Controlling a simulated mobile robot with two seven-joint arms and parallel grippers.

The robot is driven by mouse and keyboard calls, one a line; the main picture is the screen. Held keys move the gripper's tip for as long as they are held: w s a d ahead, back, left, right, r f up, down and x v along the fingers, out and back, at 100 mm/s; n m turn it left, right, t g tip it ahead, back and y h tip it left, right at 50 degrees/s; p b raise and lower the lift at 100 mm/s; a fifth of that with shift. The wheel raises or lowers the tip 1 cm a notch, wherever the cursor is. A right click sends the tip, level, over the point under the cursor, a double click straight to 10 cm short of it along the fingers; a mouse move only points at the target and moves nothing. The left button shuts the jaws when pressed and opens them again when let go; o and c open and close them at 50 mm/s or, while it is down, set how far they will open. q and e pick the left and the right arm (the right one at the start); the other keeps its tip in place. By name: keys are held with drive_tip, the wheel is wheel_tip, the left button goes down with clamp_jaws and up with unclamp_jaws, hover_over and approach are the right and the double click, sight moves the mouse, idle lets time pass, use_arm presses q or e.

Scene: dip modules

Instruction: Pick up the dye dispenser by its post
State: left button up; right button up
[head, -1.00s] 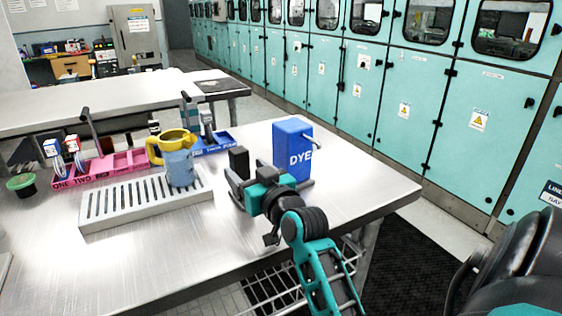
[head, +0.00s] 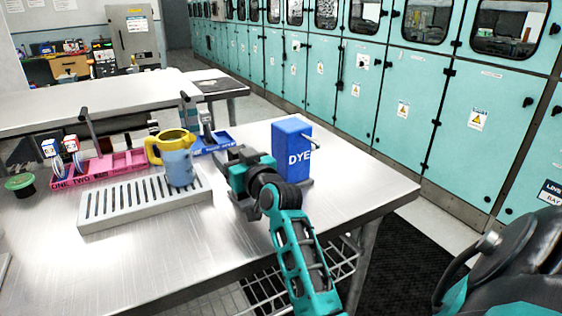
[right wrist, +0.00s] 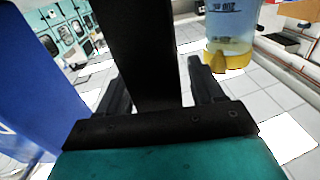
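The dye dispenser is a blue box (head: 291,150) marked DYE, standing upright on the metal table with a small spout at its upper right. My right gripper (head: 232,158) is at its left side, where it hides most of the black post in the head view. In the right wrist view the black post (right wrist: 148,50) rises between the two fingers of the right gripper (right wrist: 160,90). A gap shows between the post and the right-hand finger, so the gripper looks open around it. The blue box (right wrist: 35,90) fills the left edge there. My left gripper is not in view.
A yellow and blue jug (head: 178,165) stands on the grey slotted drip tray (head: 110,222), left of the gripper. Behind are a pink rack (head: 100,168) and a blue tray (head: 212,146). A green-topped container (head: 20,184) is at far left. The front of the table is clear.

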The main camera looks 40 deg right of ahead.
drive_tip(key=c, duration=1.2)
drive_tip(key=shift+r, duration=0.1)
